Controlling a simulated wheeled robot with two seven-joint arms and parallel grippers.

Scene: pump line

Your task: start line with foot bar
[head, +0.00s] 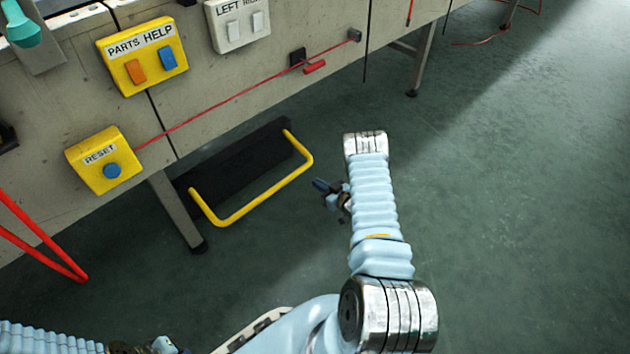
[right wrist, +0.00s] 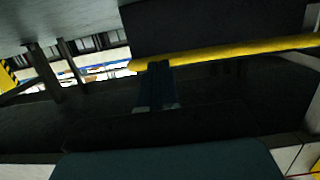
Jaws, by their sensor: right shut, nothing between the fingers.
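The foot bar is a yellow U-shaped bar (head: 262,197) on a dark panel low under the machine front in the head view. It also shows as a yellow bar (right wrist: 235,52) across the upper right of the right wrist view. My right gripper (head: 319,185) is shut and empty, a little to the right of the bar in the head view. In the right wrist view its dark fingers (right wrist: 155,68) overlap the bar's left end; I cannot tell whether they touch it. My left gripper (head: 163,346) is partly cut off at the bottom edge, its jaws unclear.
A yellow RESET box (head: 100,160), a yellow PARTS HELP box (head: 142,57) and a white two-button box (head: 237,22) are on the machine front. A red cord (head: 235,97) runs along it. A table leg (head: 178,212) stands left of the bar. Floor at right is clear.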

